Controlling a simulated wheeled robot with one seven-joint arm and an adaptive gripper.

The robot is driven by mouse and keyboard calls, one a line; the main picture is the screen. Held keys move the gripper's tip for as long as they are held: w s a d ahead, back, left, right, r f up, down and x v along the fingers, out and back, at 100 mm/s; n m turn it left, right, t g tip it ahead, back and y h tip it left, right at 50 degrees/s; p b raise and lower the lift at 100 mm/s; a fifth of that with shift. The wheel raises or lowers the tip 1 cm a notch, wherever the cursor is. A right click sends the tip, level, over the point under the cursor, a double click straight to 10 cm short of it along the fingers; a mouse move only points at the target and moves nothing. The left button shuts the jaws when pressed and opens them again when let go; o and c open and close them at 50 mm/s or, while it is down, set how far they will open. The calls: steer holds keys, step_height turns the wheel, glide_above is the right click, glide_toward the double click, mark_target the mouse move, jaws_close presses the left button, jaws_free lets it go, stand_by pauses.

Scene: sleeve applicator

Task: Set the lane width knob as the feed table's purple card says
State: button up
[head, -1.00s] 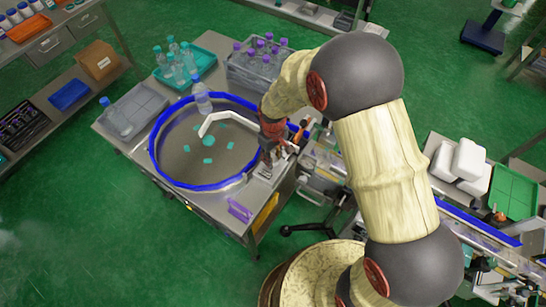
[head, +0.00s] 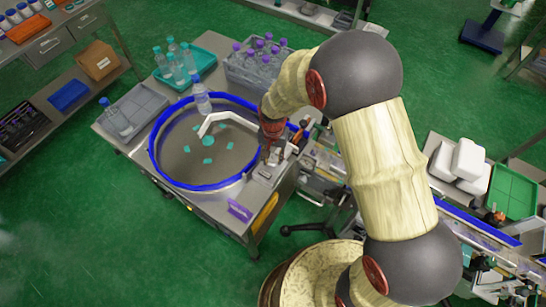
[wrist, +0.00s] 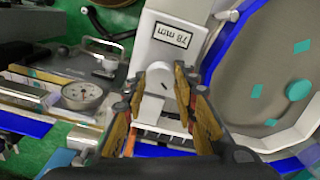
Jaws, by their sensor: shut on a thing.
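My gripper (wrist: 158,100) is shut on the lane width knob (wrist: 157,82), a pale grey knob with a small dark mark, beside the feed table's blue rim. In the head view my gripper (head: 272,155) is at the table's right side, and it and the arm largely hide the knob. Next to the knob, a small display (wrist: 172,34) seems to read 78 mm, seen turned over. The purple card (head: 239,210) stands at the front corner of the feed table (head: 205,200); its writing is too small to read.
The round disc (head: 190,165) inside the blue rim carries several teal pieces. A crate of purple-capped bottles (head: 255,70) and a teal tray (head: 205,65) stand behind it. A dial gauge (wrist: 82,95) and conveyor parts lie left of my gripper in the wrist view.

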mark_target(273, 159)
steer(key=m, duration=0.5)
steer(key=shift+m, duration=0.3)
steer(key=m, duration=0.4)
steer(key=shift+m, duration=0.7)
steer(key=o, duration=1.1)
steer(key=shift+o, duration=0.2)
step_height(273, 159, up, 12)
